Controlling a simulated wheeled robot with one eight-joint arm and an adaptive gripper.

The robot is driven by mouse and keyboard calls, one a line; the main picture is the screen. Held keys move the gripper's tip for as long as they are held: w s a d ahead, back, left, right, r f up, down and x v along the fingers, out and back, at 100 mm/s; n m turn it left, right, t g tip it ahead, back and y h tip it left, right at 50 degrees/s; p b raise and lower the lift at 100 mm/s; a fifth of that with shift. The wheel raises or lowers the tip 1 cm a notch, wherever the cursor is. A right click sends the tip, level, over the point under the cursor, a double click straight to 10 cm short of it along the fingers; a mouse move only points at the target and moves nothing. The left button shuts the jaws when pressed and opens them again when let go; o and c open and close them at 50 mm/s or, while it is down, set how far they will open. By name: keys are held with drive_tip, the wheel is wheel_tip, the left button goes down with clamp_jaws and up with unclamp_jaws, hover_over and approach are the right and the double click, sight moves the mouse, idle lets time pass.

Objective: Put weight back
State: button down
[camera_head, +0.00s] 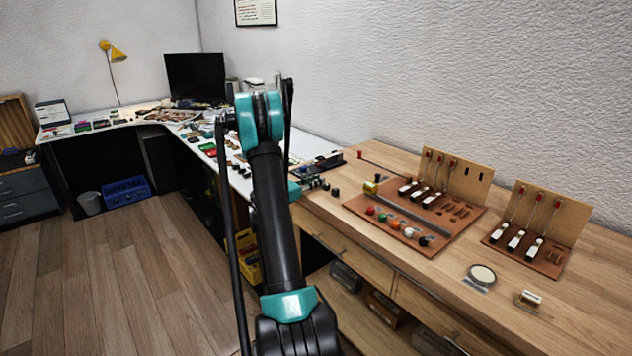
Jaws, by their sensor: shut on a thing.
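My arm (268,190) rises through the middle of the view and hides part of the white table behind it. I cannot tell which piece is the weight.
A second brown board (550,262) with white-tipped levers stands to the right. A round pale disc (482,274) and a small clear box (529,298) lie in front on the bench (590,320). A crowded white table (200,135) runs to the back left. The floor at left is clear.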

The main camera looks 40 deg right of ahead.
drive_tip(key=c, duration=1.4)
unclamp_jaws()
drive_tip(key=shift+c, duration=0.2)
drive_tip(key=s+a, duration=0.1)
drive_tip(key=a, duration=1.1)
drive_tip(key=s+a+f+m+t+y, duration=0.1)
drive_tip(key=s+a+f+m+y, duration=0.1)
drive_tip(key=s+a+m+y, duration=0.7)
drive_tip(key=s+a+f+m+t+y, duration=0.2)
drive_tip(key=s+a+m+y, duration=0.7)
drive_tip(key=s+a, duration=0.9)
drive_tip(key=a+f, duration=0.1)
drive_tip(key=a, duration=0.3)
drive_tip(key=shift+s+a+m, duration=0.15)
drive_tip(key=shift+a+m, duration=0.05)
drive_tip(key=shift+m, duration=0.2)
